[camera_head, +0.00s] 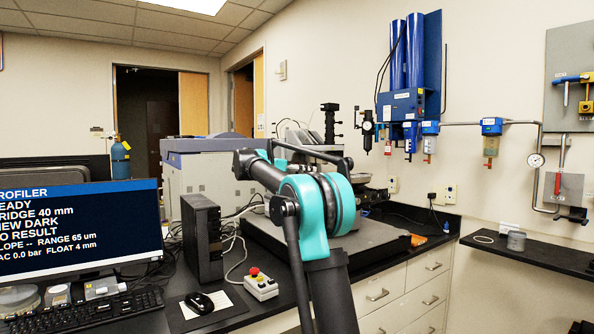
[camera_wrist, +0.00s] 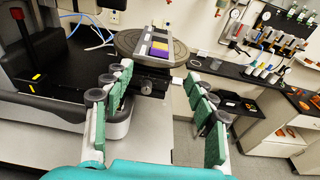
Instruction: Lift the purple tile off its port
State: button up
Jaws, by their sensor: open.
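The purple tile (camera_wrist: 159,51) is small in the wrist view, lying in a pale narrow holder on a round grey stage (camera_wrist: 127,42). A yellow patch shows close by it. The port under the tile cannot be made out. My gripper (camera_wrist: 158,76) is open, its two green-padded fingers spread wide with nothing between them. The holder and tile lie beyond the fingertips, apart from them. In the head view my teal arm hides the gripper, and the tile cannot be made out.
The profiler's grey base (camera_head: 372,244) stands on the black bench. A monitor (camera_head: 80,228), a computer tower (camera_head: 202,238) and a control box with a red button (camera_head: 261,285) stand at left. A black wall shelf (camera_head: 540,258) holds a grey cup. Blue filters hang on the wall.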

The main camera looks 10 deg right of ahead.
jog(key=x, duration=1.4)
jog(key=shift+w+d+f, duration=0.1)
jog(key=shift+d+f, duration=0.05)
jog(key=shift+d, duration=0.2)
grip_shut()
